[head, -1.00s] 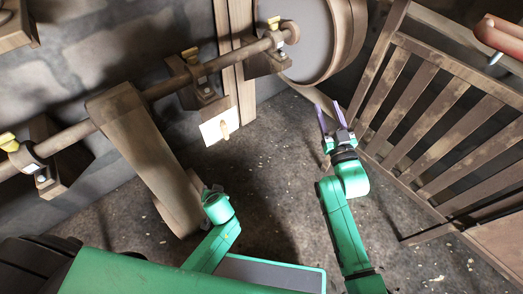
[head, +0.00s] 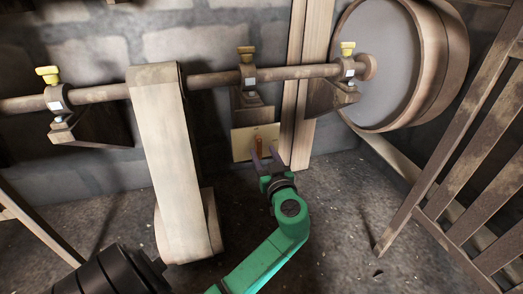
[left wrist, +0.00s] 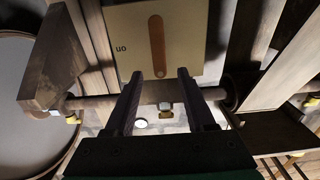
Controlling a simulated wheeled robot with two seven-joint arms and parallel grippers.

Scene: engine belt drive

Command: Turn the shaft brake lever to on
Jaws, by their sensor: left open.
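The shaft brake lever (head: 259,144) is a small orange-brown bar on a pale yellow plate (head: 241,146), low on the wall below the shaft. In the left wrist view the lever (left wrist: 156,45) runs up and down the picture, and the plate (left wrist: 190,30) carries upside-down lettering that looks like "on" to its left. My left gripper (head: 268,155) is open just in front of the plate. In the left wrist view its two fingers (left wrist: 157,76) are apart, with the lever's lower end between their tips in the picture. Contact cannot be told. My right gripper is not in view.
A wooden shaft (head: 205,79) on brackets with yellow-topped caps runs above the plate. A broad belt (head: 166,150) hangs left of it. A large round drum (head: 385,65) and a slatted wooden frame (head: 455,160) stand to the right. The floor between is clear.

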